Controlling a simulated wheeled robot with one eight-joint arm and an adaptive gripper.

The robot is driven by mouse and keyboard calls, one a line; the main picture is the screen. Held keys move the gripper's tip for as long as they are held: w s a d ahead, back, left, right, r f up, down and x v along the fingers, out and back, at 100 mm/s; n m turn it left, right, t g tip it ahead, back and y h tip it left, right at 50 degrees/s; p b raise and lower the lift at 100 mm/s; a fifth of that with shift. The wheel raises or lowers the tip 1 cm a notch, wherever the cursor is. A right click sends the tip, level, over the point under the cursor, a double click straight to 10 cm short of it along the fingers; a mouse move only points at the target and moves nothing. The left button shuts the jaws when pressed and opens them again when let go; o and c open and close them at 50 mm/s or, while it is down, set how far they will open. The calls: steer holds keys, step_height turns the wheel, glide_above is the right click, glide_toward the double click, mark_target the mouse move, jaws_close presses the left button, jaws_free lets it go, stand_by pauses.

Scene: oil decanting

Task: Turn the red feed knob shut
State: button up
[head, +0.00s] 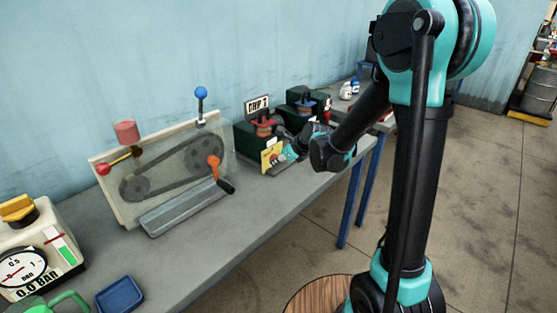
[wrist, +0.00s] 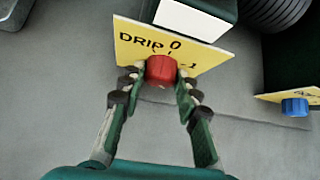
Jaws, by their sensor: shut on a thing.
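The red feed knob (wrist: 160,70) sits on a yellow panel (wrist: 206,55) marked "DRIP", "0" and "1" in the wrist view. My gripper (wrist: 160,84) has its two fingers on either side of the knob and is shut on it. In the head view my gripper (head: 284,157) reaches the yellow panel (head: 270,156) on the front of the green unit labelled "DRIP 1" (head: 257,106). The red knob is hard to make out there. The knob's pointer mark is too small to read clearly.
A second panel with a blue knob (wrist: 294,107) stands to the right in the wrist view. On the bench (head: 228,237) are a belt-drive rig (head: 165,165), a pressure gauge unit (head: 40,250) and a blue tray (head: 119,294). The bench front is mostly clear.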

steer(key=t, duration=0.1)
steer(key=n+t+h, duration=0.1)
steer(key=shift+s+a+n+t, duration=0.2)
steer(key=shift+s+n+t, duration=0.05)
steer(key=shift+n+t, duration=0.05)
steer(key=shift+f+n+t+h, duration=0.15)
steer(key=shift+n+t+h, duration=0.65)
steer(key=shift+t+h, duration=0.25)
steer(key=o, duration=1.2)
steer(key=shift+c, duration=0.2)
steer(key=shift+s, duration=0.15)
steer(key=shift+v, duration=3.9)
steer(key=shift+s+f, duration=0.1)
